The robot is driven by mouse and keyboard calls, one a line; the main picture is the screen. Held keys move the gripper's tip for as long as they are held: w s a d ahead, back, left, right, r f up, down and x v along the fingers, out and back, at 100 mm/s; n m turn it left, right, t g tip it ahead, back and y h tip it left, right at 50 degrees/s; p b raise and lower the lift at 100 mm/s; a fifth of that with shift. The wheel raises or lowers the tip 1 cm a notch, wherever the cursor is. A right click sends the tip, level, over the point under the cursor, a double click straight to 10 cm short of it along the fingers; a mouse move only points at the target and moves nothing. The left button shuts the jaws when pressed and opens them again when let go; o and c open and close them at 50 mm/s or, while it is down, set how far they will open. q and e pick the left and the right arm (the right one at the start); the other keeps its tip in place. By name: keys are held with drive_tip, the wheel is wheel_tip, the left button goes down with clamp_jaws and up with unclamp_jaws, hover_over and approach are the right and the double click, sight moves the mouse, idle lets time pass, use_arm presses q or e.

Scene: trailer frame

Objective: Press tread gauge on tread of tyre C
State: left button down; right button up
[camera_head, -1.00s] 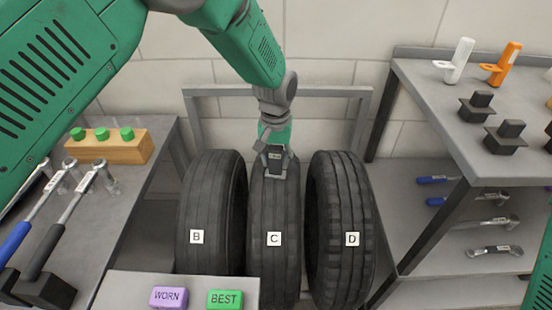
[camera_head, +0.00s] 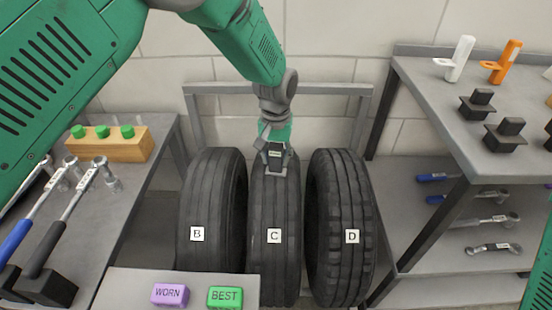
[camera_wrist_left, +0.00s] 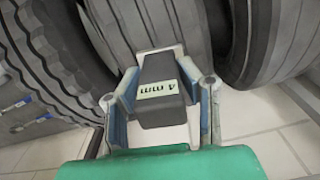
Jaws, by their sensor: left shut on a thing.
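Tyre C (camera_head: 275,205) stands upright in the middle of the rack, with a white C label on its tread. My left gripper (camera_head: 275,158) is over the upper tread of tyre C, shut on the black tread gauge (camera_head: 275,153). In the left wrist view the gauge (camera_wrist_left: 162,95) sits between the two fingers (camera_wrist_left: 165,100), its display reading "4 mm". Its far end is at the tread of tyre C (camera_wrist_left: 135,25); the exact contact point is hidden. My right gripper is not in view.
Tyre B (camera_head: 205,200) and tyre D (camera_head: 340,205) stand close on either side. A panel with a purple WORN button (camera_head: 169,295) and a green BEST button (camera_head: 225,297) is in front. Benches with tools flank the rack (camera_head: 210,89).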

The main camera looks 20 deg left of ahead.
sight(276, 146)
use_arm(q)
drive_tip(key=shift+s, duration=0.1)
idle(0.5)
wheel_tip(276, 146, up, 6)
drive_tip(key=p, duration=0.6)
